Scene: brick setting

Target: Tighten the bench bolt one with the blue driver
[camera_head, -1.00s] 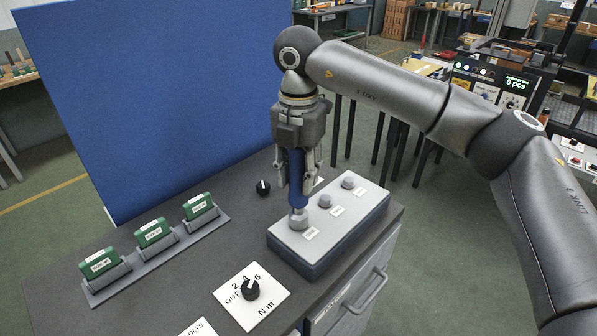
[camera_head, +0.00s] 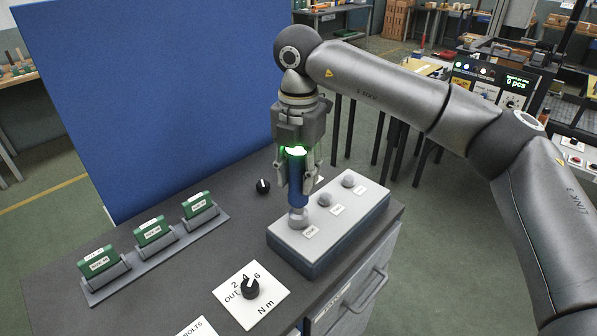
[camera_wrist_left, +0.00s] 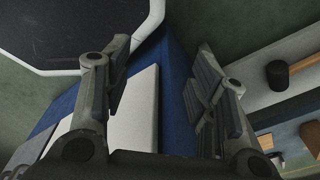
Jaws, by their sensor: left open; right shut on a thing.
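The blue driver (camera_head: 298,190) stands upright in my right gripper (camera_head: 297,180), which is shut on it. A green light (camera_head: 296,151) glows at the top of the driver. Its lower end is on the nearest bolt (camera_head: 299,217) of the grey bolt block (camera_head: 318,262); that bolt is partly hidden by the driver. Two more bolts, the middle one (camera_head: 325,200) and the far one (camera_head: 347,181), stand free on the block. My left gripper (camera_wrist_left: 160,85) is open and empty in the left wrist view, and out of the head view.
A torque dial (camera_head: 250,289) marked in Nm lies on the bench in front. A rack (camera_head: 135,272) of green pieces (camera_head: 152,232) stands at left. A small black knob (camera_head: 263,187) sits behind the block. A blue panel (camera_head: 150,100) rises behind the bench.

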